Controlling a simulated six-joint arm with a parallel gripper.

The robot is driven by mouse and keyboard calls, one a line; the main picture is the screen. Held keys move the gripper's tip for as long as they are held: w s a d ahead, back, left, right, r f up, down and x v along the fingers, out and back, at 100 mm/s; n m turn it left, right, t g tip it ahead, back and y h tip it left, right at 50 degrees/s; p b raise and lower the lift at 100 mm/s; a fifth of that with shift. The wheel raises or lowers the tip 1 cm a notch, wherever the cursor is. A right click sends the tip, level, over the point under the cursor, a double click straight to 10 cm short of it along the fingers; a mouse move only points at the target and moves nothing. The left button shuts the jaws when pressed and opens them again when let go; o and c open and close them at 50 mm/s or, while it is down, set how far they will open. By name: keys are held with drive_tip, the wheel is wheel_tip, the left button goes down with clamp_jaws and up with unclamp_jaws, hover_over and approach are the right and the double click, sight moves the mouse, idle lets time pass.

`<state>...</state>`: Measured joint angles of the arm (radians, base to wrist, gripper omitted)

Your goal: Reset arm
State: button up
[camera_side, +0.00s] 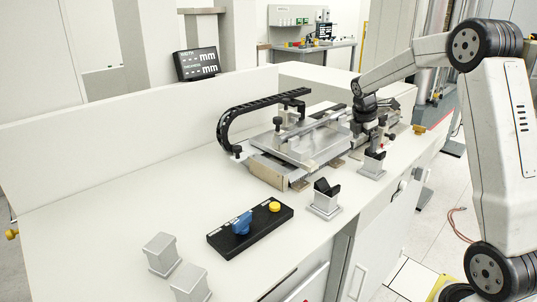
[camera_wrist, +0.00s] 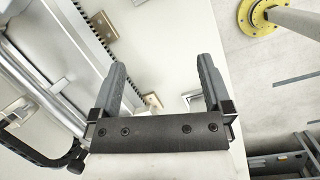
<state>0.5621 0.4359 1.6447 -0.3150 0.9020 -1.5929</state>
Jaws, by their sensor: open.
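My gripper (camera_wrist: 162,68) is open in the wrist view, with its two dark grey fingers apart and nothing between them but pale bench top. In the side view my gripper (camera_side: 375,148) hangs low at the right side of the metal measuring fixture (camera_side: 310,142), over or just beside a small grey pedestal (camera_side: 372,168). I cannot tell whether it touches the pedestal. The fixture's toothed edge also shows at the left of the wrist view (camera_wrist: 75,75). No specimen can be made out in the gripper.
Another pedestal (camera_side: 324,204) with a black top stands nearer on the white bench (camera_side: 110,210). A black control box (camera_side: 250,232) has a blue knob and yellow button. Two grey blocks (camera_side: 161,252) stand at the front. A black cable chain (camera_side: 232,120) arches behind the fixture.

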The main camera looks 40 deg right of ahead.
drive_tip(key=s+a+f+m+y, duration=0.1)
drive_tip(key=s+a+f+m, duration=0.2)
drive_tip(key=a, duration=0.7)
drive_tip(key=s+a+f+m+t+y, duration=0.1)
drive_tip(key=s+a+f+m, duration=0.2)
drive_tip(key=a, duration=0.7)
drive_tip(key=s+a+f+m+t+y, duration=0.1)
drive_tip(key=s+a+f+m, duration=0.2)
drive_tip(key=s+a+m, duration=0.3)
drive_tip(key=a+m, duration=0.1)
drive_tip(key=a, duration=0.3)
drive_tip(key=shift+s+a+m+y, duration=0.15)
drive_tip(key=shift+a+m+y, duration=0.15)
drive_tip(key=shift+m, duration=0.1)
